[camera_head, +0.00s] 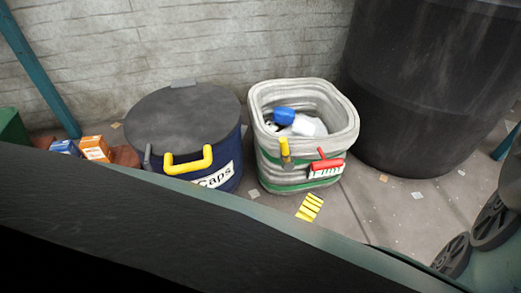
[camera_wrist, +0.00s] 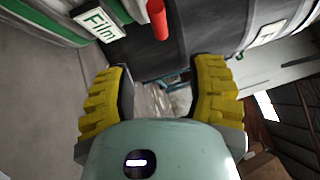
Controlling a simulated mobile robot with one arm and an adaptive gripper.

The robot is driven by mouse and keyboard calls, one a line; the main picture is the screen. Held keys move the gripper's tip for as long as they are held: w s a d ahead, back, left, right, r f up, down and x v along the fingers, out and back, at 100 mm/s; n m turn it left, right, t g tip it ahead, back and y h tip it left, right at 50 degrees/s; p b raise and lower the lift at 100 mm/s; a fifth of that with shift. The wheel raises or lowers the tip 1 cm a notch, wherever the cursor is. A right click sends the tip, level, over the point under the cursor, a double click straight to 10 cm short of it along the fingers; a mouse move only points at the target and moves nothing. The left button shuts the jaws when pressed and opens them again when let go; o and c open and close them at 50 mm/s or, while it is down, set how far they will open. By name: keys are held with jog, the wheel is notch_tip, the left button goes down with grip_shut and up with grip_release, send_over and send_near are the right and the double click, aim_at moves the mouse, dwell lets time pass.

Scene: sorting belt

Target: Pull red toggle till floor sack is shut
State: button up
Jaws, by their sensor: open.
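The floor sack (camera_head: 305,92) is pale grey with green bands and a "Film" label. Its mouth is wide open, with a blue item (camera_head: 284,116) and white items inside. The red toggle (camera_head: 327,163) hangs on its front right, beside a yellow toggle (camera_head: 284,151). In the wrist view my gripper (camera_wrist: 162,75) has its two yellow ribbed fingers apart with nothing between them. A red rod, seemingly the toggle (camera_wrist: 157,20), shows beyond the fingertips, apart from them, near the Film label (camera_wrist: 98,20). My gripper does not show in the head view.
A dark blue "Caps" bin (camera_head: 217,178) with a grey lid and yellow handle stands left of the sack. A large black drum (camera_head: 420,90) stands close behind right. A dark belt (camera_head: 150,220) with a green edge crosses in front. Small scraps lie on the floor.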

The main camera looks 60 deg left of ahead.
aim_at(334, 167)
jog(key=b+x, duration=0.3)
jog(key=x, duration=1)
jog(key=shift+d+f, duration=0.1)
jog(key=shift+w+a, duration=0.3)
jog(key=shift+w, duration=0.3)
jog(key=shift+o, duration=0.2)
jog(key=shift+s, duration=0.1)
grip_shut()
